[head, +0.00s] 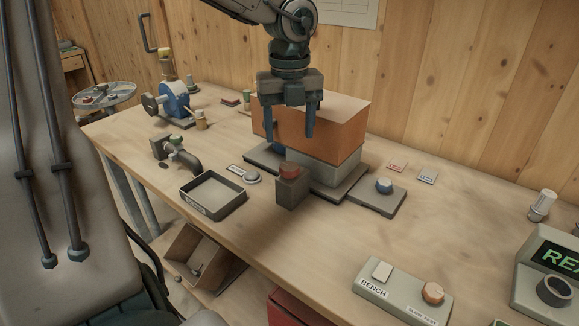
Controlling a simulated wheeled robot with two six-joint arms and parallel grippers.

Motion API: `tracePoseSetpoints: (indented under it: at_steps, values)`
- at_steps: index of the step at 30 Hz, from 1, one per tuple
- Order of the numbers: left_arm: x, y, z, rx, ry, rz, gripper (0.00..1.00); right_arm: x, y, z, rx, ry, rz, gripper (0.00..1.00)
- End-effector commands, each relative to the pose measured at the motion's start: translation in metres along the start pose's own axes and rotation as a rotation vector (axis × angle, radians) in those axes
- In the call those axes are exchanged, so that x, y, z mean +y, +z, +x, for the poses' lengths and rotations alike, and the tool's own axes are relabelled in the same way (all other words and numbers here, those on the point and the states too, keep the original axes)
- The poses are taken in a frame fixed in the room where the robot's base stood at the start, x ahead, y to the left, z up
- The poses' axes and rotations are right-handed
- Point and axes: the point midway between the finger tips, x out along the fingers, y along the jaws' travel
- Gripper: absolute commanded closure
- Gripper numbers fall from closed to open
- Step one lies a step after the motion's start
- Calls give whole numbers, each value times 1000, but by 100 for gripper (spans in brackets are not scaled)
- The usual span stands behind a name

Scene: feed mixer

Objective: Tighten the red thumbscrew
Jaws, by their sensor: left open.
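The red thumbscrew (289,171) sits on top of a small dark grey block (292,190) near the middle of the bench. My left gripper (291,142) hangs down from the top of the head view. Its two fingers are apart and point downward, with nothing visible between them. In the picture the fingertips are above the thumbscrew and apart from it, in front of the orange box. I cannot tell the exact depth gap. My right gripper is not in view.
The orange box (345,124) on its grey base stands close behind the block. A blue-topped knob plate (378,199) is to its right, a shallow tray (240,190) to its left. A BENCH control box (402,293) is in front. Clear wood (455,225) lies at right.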

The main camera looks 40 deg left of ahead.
Motion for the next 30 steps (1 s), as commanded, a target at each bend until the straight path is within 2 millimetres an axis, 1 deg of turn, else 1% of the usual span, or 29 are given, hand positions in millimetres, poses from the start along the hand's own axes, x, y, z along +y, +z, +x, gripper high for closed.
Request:
tracePoseSetpoints:
  at_steps: [1,3,6,10,15,24,26,27,29,30]
  values:
    - [1,-1,13,5,5,1,40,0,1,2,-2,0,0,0]
    - [1,-1,28,6,4,1,40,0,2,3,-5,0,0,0]
    - [1,-1,47,5,4,0,40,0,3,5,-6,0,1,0]
    - [0,0,66,3,3,1,40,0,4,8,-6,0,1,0]
    - [0,0,78,2,1,1,40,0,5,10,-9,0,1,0]
    - [0,0,80,1,0,0,40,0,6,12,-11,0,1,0]
    - [0,0,80,1,0,0,50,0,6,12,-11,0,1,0]
    - [0,0,80,1,0,0,57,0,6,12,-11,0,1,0]
    - [0,0,80,1,0,0,69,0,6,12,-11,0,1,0]
    - [0,0,80,1,0,0,77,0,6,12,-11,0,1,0]
